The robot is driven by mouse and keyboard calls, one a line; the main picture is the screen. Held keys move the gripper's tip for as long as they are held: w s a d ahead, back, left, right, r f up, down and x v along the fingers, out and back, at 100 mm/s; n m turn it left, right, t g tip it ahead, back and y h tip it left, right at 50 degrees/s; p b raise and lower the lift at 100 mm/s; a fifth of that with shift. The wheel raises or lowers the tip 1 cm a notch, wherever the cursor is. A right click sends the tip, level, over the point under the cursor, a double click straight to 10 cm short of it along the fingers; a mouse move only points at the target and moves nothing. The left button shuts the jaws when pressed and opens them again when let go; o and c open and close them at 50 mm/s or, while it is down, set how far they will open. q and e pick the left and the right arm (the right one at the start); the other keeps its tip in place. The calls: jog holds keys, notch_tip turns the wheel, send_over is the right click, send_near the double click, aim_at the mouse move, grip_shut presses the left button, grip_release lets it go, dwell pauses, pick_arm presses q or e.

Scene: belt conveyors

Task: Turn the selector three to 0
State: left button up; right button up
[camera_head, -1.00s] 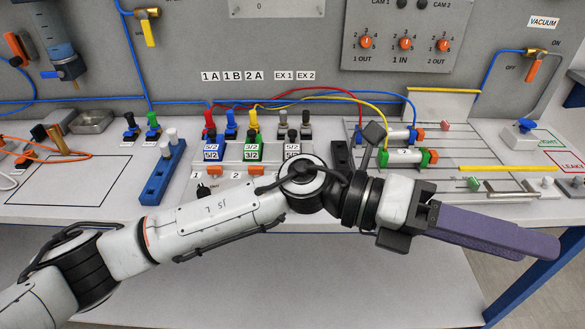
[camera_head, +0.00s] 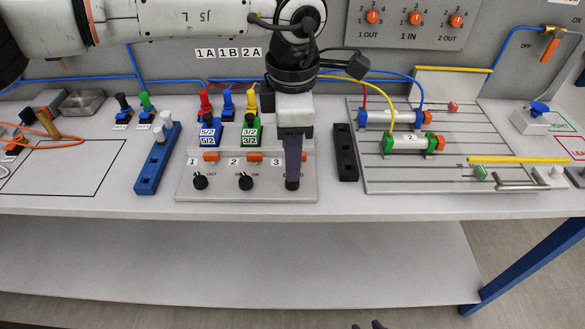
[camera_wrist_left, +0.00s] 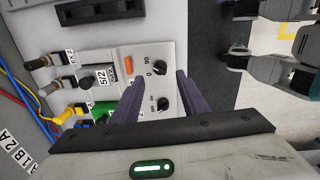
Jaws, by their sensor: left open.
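The selector three (camera_wrist_left: 160,67) is a black knob on the light grey panel, with 0 and 90 printed beside it in the left wrist view. Its exact pointing is too small to tell. In the head view my left gripper covers most of it. My left gripper (camera_head: 292,187) points down over the panel's right end. In the left wrist view its purple fingers (camera_wrist_left: 160,80) are apart and empty, with the knob showing between and beyond their tips. Small dark tips, likely my right gripper (camera_head: 369,325), show at the bottom edge of the head view.
Selector two (camera_head: 245,182) and selector one (camera_head: 200,181) sit left of it on the panel (camera_head: 225,192). Coloured valves and tubes stand behind. A black block (camera_head: 345,153) and a cylinder rack (camera_head: 400,178) are to the right. The bench's front edge is close.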

pick_arm(q)
jog(key=shift+w+f, duration=0.2)
jog(key=shift+f, duration=2.55)
jog(key=c, duration=1)
